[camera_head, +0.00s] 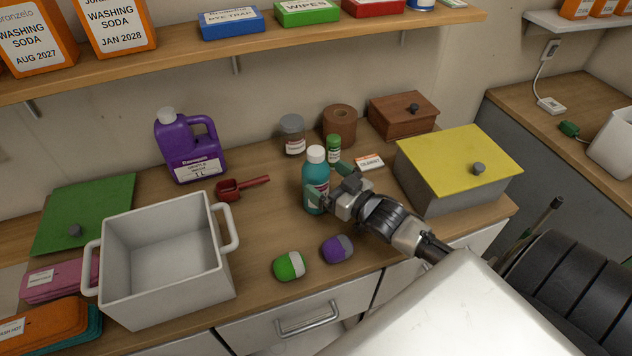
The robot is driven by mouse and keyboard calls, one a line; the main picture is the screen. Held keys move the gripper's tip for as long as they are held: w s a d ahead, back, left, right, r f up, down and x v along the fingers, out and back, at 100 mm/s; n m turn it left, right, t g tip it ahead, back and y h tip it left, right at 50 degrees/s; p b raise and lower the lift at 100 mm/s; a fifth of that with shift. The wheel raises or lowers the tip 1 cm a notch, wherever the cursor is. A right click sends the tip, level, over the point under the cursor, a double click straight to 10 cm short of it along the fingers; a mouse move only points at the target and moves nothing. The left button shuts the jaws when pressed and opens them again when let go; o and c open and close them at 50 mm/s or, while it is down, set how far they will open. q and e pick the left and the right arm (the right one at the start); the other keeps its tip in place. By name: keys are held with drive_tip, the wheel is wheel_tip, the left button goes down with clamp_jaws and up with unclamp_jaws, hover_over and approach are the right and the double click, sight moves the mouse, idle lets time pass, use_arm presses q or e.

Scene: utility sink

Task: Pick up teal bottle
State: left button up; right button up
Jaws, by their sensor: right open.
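The teal bottle (313,172) stands upright on the wooden counter, with a white cap and a label on its front. My right gripper (329,187) reaches in from the right at the bottle. It is open, with one finger at the near side of the bottle and the other at its right rear. Whether the fingers touch the bottle cannot be told. My left gripper is not in view.
A small green bottle (334,147) stands close behind the teal bottle. A red scoop (241,187) lies to the left, and green (287,266) and purple (334,250) rounded items lie in front. A white bin (168,301), purple jug (186,146) and yellow-lidded box (448,162) stand around.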

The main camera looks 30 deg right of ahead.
sight(316, 172)
drive_tip(key=x, duration=0.4)
drive_tip(key=shift+f+p, duration=0.1)
drive_tip(key=shift+p, duration=0.3)
drive_tip(key=shift+s, duration=0.15)
drive_tip(key=shift+c, duration=0.7)
drive_tip(key=c, duration=0.9)
drive_tip(key=shift+c, duration=1.3)
